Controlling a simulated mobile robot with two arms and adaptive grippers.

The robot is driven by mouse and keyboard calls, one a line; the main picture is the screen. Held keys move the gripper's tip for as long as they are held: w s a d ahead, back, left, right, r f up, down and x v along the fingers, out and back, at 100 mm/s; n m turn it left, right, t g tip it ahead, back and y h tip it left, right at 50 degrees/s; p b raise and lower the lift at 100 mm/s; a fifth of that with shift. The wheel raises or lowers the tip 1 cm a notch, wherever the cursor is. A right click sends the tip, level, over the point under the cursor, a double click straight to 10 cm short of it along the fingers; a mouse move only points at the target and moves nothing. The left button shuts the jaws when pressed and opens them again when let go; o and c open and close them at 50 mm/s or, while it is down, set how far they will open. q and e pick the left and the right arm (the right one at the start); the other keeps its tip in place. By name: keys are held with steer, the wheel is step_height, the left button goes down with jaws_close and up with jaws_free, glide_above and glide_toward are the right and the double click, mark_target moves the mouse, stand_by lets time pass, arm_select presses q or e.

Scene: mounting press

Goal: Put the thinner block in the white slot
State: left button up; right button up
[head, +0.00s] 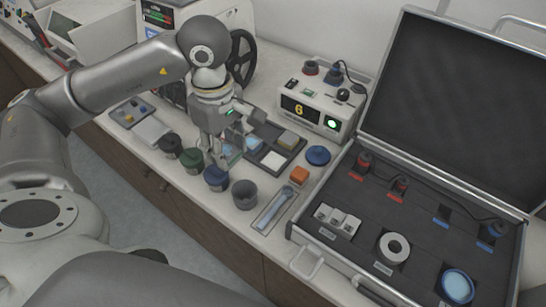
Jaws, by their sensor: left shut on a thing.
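The dark tray (262,130) stands on the bench in front of the control box. Its white slot (272,160) shows empty at the front right. A tan block (288,139) sits in the back right compartment. A light blue patch (253,142) shows at the left of the tray, partly behind my gripper. My left gripper (229,160) points down at the tray's left front edge, left of the white slot. It is shut on a small block, mostly hidden by the fingers; its thickness cannot be told. My right gripper is not in view.
Several round pots, including a grey cup (244,194), line the bench's front edge. The control box (318,104) stands behind; an open case (420,215) fills the right.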

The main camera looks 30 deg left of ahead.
arm_select(q)
steer(key=w+d+f+p, duration=0.3)
steer(key=w+f, duration=0.1)
steer(key=w, duration=0.5)
steer(key=p, duration=0.1)
glide_above(273, 160)
step_height(273, 160, down, 6)
steer(key=shift+r, duration=0.25)
steer(key=shift+f+p, duration=0.35)
steer(key=shift+p, duration=0.2)
step_height(273, 160, down, 2)
steer(key=shift+f+p, duration=0.1)
steer(key=shift+p, duration=0.45)
steer(key=shift+f, duration=0.2)
steer(key=shift+f+b, duration=0.15)
steer(key=shift+b, duration=0.15)
steer(key=o, duration=1.3)
